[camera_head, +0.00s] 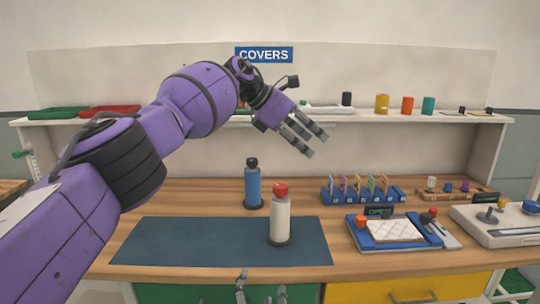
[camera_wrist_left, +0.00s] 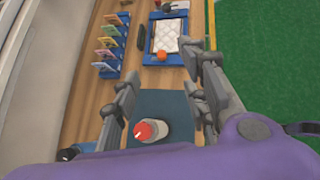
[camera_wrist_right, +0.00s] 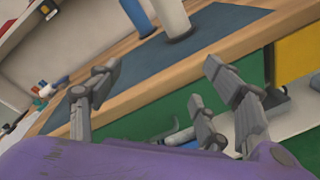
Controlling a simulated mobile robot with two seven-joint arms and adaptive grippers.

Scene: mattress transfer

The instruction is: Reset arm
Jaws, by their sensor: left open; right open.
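My left gripper (camera_head: 313,144) is raised in front of the back shelf, above the table, with fingers spread and empty. In the left wrist view its fingers (camera_wrist_left: 165,85) stand apart, with the red-capped white bottle and dark mat seen below between them. My right gripper (camera_head: 262,291) shows only its fingertips at the bottom edge of the head view, in front of the table. In the right wrist view its fingers (camera_wrist_right: 160,72) are apart with nothing between them; the table edge lies beyond.
A white bottle (camera_head: 280,217) and a blue bottle (camera_head: 253,187) stand upright on or beside the dark mat (camera_head: 180,242). A white quilted pad (camera_head: 395,231) lies on a blue tray (camera_head: 430,243) at right. A blue rack (camera_head: 362,198) stands behind it. The mat's left part is clear.

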